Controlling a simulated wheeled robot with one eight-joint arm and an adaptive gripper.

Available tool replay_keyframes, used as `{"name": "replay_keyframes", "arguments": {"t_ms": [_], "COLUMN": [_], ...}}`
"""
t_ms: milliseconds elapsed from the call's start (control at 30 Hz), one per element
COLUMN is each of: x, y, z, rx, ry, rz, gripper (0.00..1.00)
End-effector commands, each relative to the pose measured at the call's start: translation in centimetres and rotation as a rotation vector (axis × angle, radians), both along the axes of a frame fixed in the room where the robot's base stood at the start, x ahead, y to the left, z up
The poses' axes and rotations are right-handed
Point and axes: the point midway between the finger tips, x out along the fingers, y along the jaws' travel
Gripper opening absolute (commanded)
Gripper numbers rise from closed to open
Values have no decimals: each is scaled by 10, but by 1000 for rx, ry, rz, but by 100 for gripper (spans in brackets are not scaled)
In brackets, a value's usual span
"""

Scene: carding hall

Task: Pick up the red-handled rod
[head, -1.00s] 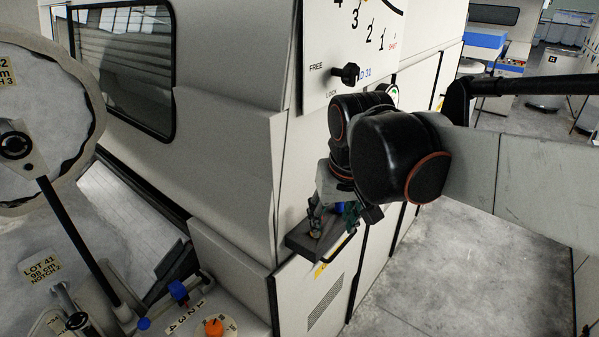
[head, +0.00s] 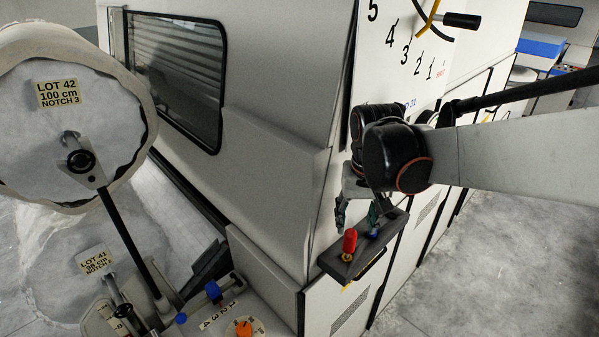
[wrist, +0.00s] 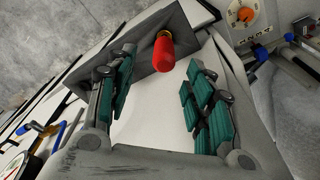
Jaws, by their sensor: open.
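The red-handled rod (head: 349,244) stands on a small dark shelf (head: 338,268) on the machine's side, with a brass-coloured collar under its red grip. In the wrist view the red grip (wrist: 164,52) shows beyond the fingertips, between the two finger lines, over the dark shelf (wrist: 183,24). My gripper (head: 357,216) is just above and behind the rod in the head view. In the wrist view my gripper (wrist: 160,85) has its green-padded fingers spread wide, with nothing between them. The rod's lower end is hidden in the shelf.
A blue-topped piece (head: 374,232) sits on the shelf beside the rod, close to my right finger. The machine's sloped wall (head: 265,170) rises close to the left of my gripper. An orange knob (head: 243,328) is at the lower left. Open floor (head: 455,270) lies to the right.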

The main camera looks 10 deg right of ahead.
Motion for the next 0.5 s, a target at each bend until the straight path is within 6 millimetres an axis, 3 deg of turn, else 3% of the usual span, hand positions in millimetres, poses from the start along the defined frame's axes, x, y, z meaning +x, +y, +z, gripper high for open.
{"name": "replay_keyframes", "arguments": {"t_ms": [333,500], "x": [4,9], "y": [1,5], "z": [-24,-45], "rx": [0,0], "ry": [0,0], "rz": [1,2], "gripper": [48,48]}}
